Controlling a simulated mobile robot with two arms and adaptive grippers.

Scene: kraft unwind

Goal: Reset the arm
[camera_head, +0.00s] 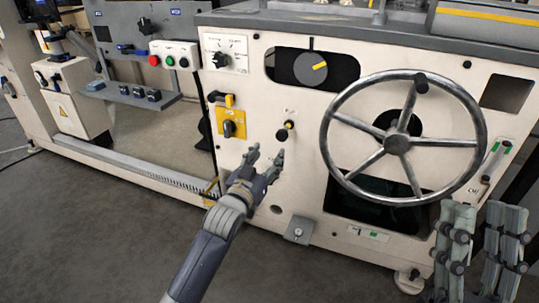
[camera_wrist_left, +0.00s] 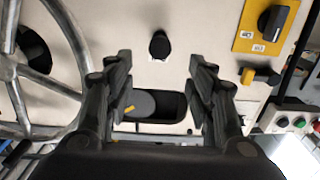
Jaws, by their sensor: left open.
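My left gripper (camera_head: 266,155) reaches up in front of the cream machine panel (camera_head: 265,100), just below a small black knob (camera_head: 282,134). Its fingers are apart with nothing between them. In the left wrist view, the open left gripper (camera_wrist_left: 160,72) has both fingers in sight, and the black knob (camera_wrist_left: 159,45) shows beyond the gap, apart from the fingers. My right gripper (camera_head: 482,225) is at the lower right in the head view, its two fingers upright and apart, with nothing seen between them. Its base is cut off by the frame.
A large spoked handwheel (camera_head: 398,139) stands out right of my left gripper. A yellow rotary switch (camera_head: 231,123) is to its left, and a dial (camera_head: 310,68) is above. Red and green buttons (camera_head: 168,60) sit further left. Grey floor (camera_head: 80,230) is open at lower left.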

